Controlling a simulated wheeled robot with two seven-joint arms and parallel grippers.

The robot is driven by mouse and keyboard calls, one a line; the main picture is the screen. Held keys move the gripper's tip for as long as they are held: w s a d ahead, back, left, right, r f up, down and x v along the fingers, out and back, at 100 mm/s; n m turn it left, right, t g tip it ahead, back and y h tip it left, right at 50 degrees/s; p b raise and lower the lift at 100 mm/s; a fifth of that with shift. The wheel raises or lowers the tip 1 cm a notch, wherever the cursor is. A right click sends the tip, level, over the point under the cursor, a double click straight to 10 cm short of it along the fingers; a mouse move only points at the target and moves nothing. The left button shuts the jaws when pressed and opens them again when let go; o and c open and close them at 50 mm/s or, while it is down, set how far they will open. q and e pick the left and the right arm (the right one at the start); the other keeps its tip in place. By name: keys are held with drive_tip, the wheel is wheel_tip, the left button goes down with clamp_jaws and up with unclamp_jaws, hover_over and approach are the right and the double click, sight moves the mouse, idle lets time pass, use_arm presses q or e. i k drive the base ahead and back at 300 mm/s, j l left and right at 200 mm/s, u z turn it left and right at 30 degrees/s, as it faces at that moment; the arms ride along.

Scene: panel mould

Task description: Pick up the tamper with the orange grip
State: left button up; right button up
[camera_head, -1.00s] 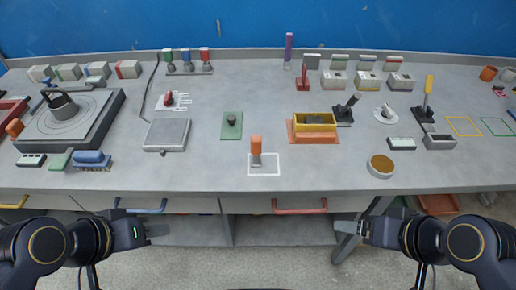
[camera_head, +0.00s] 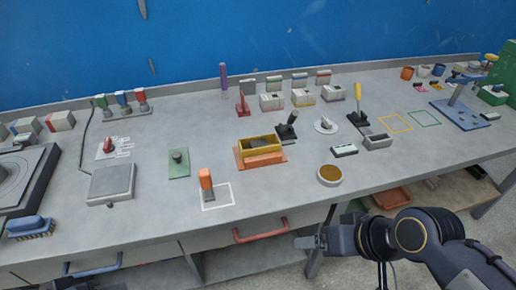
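The tamper with the orange grip (camera_head: 206,180) stands upright near the front of the grey bench, with a grey foot below its orange handle. Its foot is at the left part of a white outlined square (camera_head: 217,203). My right gripper (camera_head: 304,242) is in front of the bench edge, below and to the right of the tamper, apart from it. It holds nothing that I can see, and its finger gap is too small to make out. My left gripper is out of view.
A yellow mould box (camera_head: 259,145) on an orange base stands behind and right of the tamper. A green plate with a dark knob (camera_head: 179,164) and a grey scale-like plate (camera_head: 112,181) lie to its left. A round brown-filled dish (camera_head: 330,175) is to the right.

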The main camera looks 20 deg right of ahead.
sight(204, 175)
drive_tip(key=i+l, duration=0.1)
drive_tip(key=l, duration=0.7)
drive_tip(key=i+l+u, duration=0.15)
drive_tip(key=l, duration=0.65)
drive_tip(key=k+j, duration=0.05)
